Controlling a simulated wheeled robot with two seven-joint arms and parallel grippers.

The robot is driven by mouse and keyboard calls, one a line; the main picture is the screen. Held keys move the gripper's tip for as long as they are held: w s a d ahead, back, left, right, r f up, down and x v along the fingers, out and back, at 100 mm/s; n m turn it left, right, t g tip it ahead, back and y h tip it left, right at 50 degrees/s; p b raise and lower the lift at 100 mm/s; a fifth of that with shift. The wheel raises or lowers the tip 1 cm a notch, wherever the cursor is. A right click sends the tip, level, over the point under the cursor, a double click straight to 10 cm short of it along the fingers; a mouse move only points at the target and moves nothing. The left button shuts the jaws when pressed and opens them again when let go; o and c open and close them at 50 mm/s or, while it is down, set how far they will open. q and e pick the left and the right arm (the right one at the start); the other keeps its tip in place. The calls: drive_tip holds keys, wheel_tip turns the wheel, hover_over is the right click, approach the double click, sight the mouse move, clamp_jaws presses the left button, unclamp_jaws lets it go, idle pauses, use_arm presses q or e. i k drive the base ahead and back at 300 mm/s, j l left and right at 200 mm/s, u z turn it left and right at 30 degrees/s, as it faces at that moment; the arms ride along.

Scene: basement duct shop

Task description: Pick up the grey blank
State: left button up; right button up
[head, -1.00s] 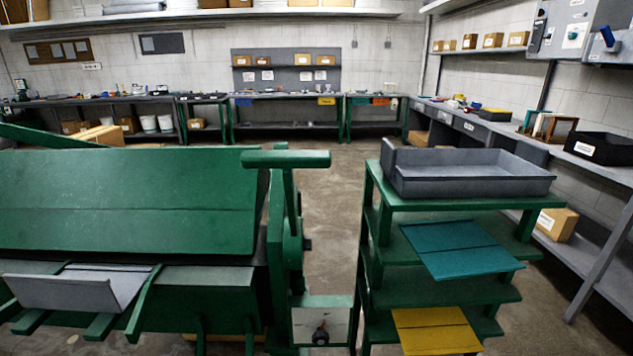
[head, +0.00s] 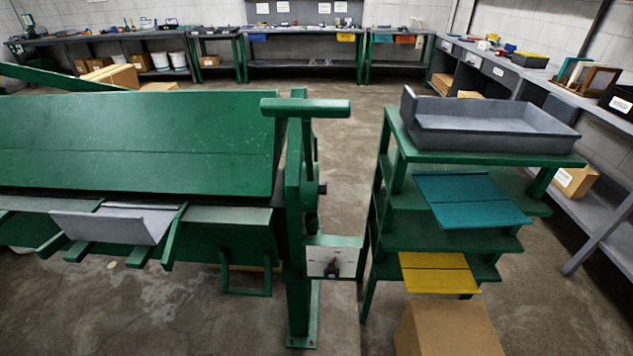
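The grey blank (head: 115,226) is a light grey sheet with a bend along it. It rests on the green arms at the front of the green folding machine (head: 140,140), at the left. Its front part slopes down toward me, and its back part lies flatter against the machine.
A green rack (head: 400,160) stands at the right with a dark grey tray (head: 490,128) on top, a teal sheet (head: 470,198) and a yellow sheet (head: 438,272) on its shelves. A cardboard box (head: 450,330) sits in front. Floor (head: 120,310) is clear before the machine.

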sight(157, 219)
drive_tip(key=u, duration=1.55)
